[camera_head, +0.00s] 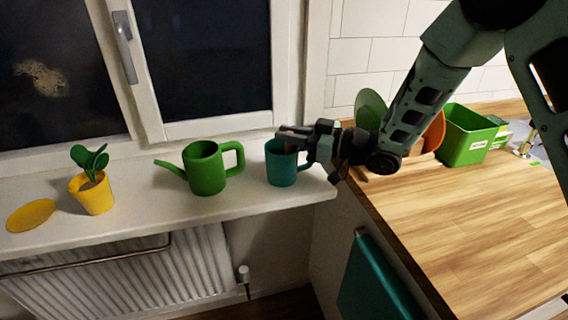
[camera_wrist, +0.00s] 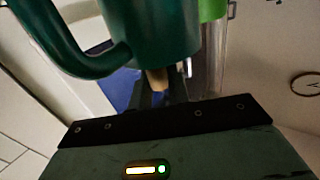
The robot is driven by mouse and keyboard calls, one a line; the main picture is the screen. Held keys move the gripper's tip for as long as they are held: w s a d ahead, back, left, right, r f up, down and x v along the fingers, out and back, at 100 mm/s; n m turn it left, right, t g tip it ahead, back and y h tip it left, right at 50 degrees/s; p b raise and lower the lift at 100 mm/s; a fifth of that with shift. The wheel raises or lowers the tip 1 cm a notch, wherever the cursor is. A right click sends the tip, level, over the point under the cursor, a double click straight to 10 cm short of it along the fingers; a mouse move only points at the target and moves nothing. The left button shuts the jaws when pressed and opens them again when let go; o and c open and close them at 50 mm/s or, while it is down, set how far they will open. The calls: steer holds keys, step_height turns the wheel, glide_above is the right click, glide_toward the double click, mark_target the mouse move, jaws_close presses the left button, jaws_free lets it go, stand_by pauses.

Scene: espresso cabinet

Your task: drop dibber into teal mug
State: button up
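The teal mug (camera_head: 281,166) stands upright on the white windowsill at its right end. My gripper (camera_head: 290,136) is at the mug's rim, reaching in from the right, and hides part of the mug's top. In the wrist view, the mug (camera_wrist: 150,30) fills the upper middle, with its handle on the left, and covers my fingertips. A short tan wooden piece, which looks like the dibber (camera_wrist: 157,80), shows between my fingers and seems to fill the gap. The rest of it is hidden, and I cannot make it out in the head view.
A green watering can (camera_head: 206,172) stands left of the mug. A yellow plant pot (camera_head: 94,194) and a yellow disc (camera_head: 30,215) lie further left. A green bin (camera_head: 466,138) sits on the wooden counter (camera_head: 460,210), whose front is clear. The window handle (camera_head: 122,42) is above.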

steer(key=o, duration=0.4)
steer(key=shift+d, duration=0.1)
steer(key=b+v, duration=0.3)
steer(key=v, duration=1.4)
steer(key=shift+d, duration=0.15)
steer(key=s+a+f+m+h, duration=0.2)
steer(key=a+m+h, duration=0.2)
steer(key=a+h, duration=0.5)
steer(key=s+g+h, duration=0.2)
steer(key=s, duration=0.6)
steer(key=s+d+m+g+h, duration=0.1)
steer(key=s+g+h, duration=0.1)
steer(key=s, duration=0.7)
steer(key=s+g+h+p, duration=0.1)
steer(key=s+g+h, duration=0.1)
steer(key=s, duration=0.6)
steer(key=shift+s+d+f+g+h, duration=0.25)
steer(key=shift+d+g+h, duration=0.15)
steer(key=shift+g, duration=0.4)
